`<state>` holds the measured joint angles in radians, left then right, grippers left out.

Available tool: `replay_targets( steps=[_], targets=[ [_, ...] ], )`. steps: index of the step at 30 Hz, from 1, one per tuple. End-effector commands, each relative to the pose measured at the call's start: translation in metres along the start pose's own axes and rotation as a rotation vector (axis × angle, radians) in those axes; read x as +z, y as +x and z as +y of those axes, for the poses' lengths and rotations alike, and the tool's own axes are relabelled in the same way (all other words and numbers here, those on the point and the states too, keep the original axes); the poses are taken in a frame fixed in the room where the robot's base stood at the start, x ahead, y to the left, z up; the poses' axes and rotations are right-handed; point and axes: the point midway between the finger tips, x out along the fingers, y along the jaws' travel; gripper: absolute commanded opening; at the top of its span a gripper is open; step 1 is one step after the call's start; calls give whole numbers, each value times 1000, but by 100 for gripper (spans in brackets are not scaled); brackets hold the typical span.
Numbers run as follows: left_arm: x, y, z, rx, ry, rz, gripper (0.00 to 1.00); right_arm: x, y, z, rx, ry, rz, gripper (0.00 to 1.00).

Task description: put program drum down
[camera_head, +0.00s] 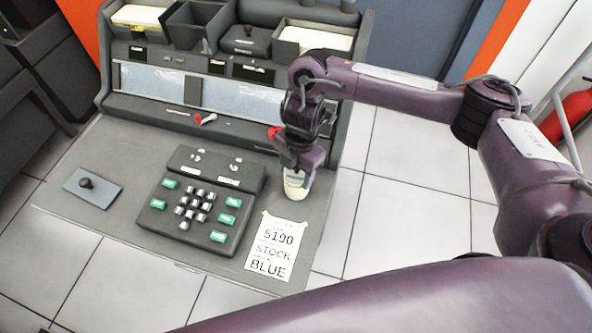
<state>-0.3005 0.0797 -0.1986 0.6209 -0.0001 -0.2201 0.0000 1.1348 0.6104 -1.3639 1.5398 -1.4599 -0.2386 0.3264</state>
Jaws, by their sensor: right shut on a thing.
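The program drum (294,189) is a small pale cylinder at the right side of the grey desk, just above the paper note. My right gripper (299,174) points down over it and is shut on it. The fingers and wrist hide the drum's upper part. The drum looks upright, and its lower end is close to the desk top; I cannot tell whether it touches. My left gripper is not in view.
A keypad with green keys (203,200) lies left of the drum. A note reading "5190 STOCK BLUE" (273,247) lies in front of it. A grey plate with a black knob (92,187) is at the left. A red-handled switch (206,119) is behind. The desk's right edge is close.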

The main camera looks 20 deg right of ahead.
Motion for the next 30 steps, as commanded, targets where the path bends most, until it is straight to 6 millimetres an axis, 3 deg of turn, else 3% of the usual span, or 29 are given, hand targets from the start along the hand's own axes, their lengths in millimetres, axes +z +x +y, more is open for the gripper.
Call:
replay_targets(
  steps=[4, 5, 10, 20, 23, 30],
  targets=[
    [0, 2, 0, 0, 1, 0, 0, 0, 3, 0, 0, 0, 0, 25],
    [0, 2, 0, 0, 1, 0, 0, 0, 4, 0, -1, 0, 0, 58],
    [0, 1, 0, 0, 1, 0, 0, 0, 3, 0, -1, 0, 0, 79],
    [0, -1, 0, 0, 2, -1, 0, 0, -2, 0, 0, 0, 0, 79],
    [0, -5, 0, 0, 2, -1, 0, 1, -14, 1, 3, -2, -3, 79],
    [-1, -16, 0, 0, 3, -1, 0, 1, -65, 1, 5, -3, -5, 79]
  ],
)
